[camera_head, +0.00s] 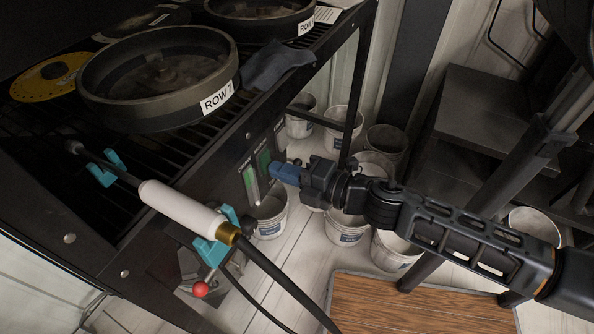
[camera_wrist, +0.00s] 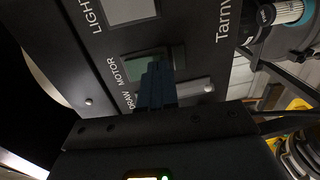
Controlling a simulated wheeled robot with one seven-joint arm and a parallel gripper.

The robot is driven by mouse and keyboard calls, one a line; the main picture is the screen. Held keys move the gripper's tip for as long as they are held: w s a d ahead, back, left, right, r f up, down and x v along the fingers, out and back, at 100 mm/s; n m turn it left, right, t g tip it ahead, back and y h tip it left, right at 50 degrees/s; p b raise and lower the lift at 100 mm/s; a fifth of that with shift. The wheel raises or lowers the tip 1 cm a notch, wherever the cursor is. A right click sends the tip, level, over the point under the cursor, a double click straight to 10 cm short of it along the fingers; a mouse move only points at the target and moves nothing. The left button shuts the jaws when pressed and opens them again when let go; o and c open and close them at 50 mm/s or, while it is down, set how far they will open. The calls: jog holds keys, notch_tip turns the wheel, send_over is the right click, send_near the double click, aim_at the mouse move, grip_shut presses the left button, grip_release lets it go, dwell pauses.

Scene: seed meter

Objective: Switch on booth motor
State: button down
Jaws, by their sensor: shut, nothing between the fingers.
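The switch panel (camera_wrist: 95,75) is on the bench's front rail. In the wrist view it carries rockers labelled LIGHT (camera_wrist: 128,10), MOTOR (camera_wrist: 138,66) and DRAW (camera_wrist: 195,88). The MOTOR rocker is dull green and partly covered by my gripper (camera_wrist: 155,70). My blue fingers are shut and empty, with their tips over the right part of the MOTOR rocker; I cannot tell if they touch it. In the head view my gripper (camera_head: 275,173) points left at the panel, by the dark green middle switch (camera_head: 264,159). A bright green switch (camera_head: 250,186) is left of it; its label is too small to read.
A handheld tool with a white grip (camera_head: 180,208) rests in teal holders on the bench front. A red-knobbed lever (camera_head: 201,289) sits below it. Round pans, one labelled ROW 7 (camera_head: 155,75), and a dark cloth (camera_head: 277,65) lie on the bench. Several white buckets (camera_head: 271,217) stand below.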

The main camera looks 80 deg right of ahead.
jog(key=shift+w+f, duration=0.1)
dwell(0.3)
jog(key=shift+w+b, duration=0.15)
jog(key=shift+b, duration=0.5)
